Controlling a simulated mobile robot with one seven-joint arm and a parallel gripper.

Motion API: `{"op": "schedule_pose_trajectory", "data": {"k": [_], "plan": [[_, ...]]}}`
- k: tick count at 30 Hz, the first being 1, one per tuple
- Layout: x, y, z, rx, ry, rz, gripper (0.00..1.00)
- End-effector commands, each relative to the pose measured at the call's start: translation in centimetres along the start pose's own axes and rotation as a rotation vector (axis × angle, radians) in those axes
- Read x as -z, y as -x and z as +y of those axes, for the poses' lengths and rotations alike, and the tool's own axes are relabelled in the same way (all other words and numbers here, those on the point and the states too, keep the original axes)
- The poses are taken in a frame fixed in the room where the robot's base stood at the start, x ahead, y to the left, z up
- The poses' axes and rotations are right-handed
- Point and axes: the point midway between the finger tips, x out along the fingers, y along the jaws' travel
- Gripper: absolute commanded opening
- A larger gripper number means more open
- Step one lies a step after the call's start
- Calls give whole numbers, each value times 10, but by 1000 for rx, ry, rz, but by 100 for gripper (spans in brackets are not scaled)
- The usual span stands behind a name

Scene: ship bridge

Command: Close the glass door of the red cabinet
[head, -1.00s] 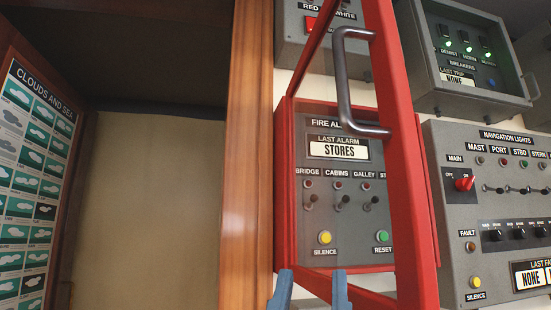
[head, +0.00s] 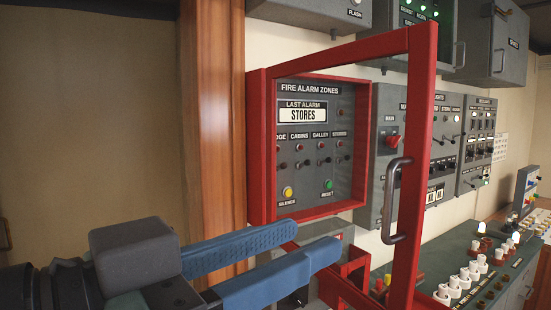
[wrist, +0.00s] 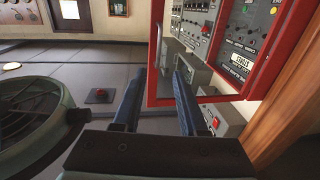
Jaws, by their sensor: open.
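The red cabinet (head: 262,150) is on the wall in the head view, around a grey fire alarm panel. Its red-framed glass door (head: 417,130) stands open, swung out from the cabinet's left side toward me. A dark grey handle (head: 394,200) is on the door's free upright. My gripper (head: 318,240) reaches in from the lower left, blue fingers apart and empty. Its tips appear left of the handle, over the lower part of the door opening. In the wrist view the fingers (wrist: 174,62) overlap the door's red frame (wrist: 154,60); I cannot tell whether they touch it.
A wooden post (head: 217,120) stands left of the cabinet. Grey control panels (head: 440,140) hang to its right. A green console (head: 470,265) with knobs and levers lies at lower right. In the wrist view, a round green-rimmed object (wrist: 40,125) is at left above open floor.

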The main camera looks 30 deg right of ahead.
Motion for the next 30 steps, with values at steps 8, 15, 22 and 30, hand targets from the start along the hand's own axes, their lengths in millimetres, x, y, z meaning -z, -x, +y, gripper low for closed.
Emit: {"op": "schedule_pose_trajectory", "data": {"k": [8,15,22,30], "plan": [[2,-34,3,-13,2,-3,42],[3,-85,3,-13,2,-3,42],[2,-118,2,-9,1,-2,42],[0,-129,2,-7,0,-2,42]]}}
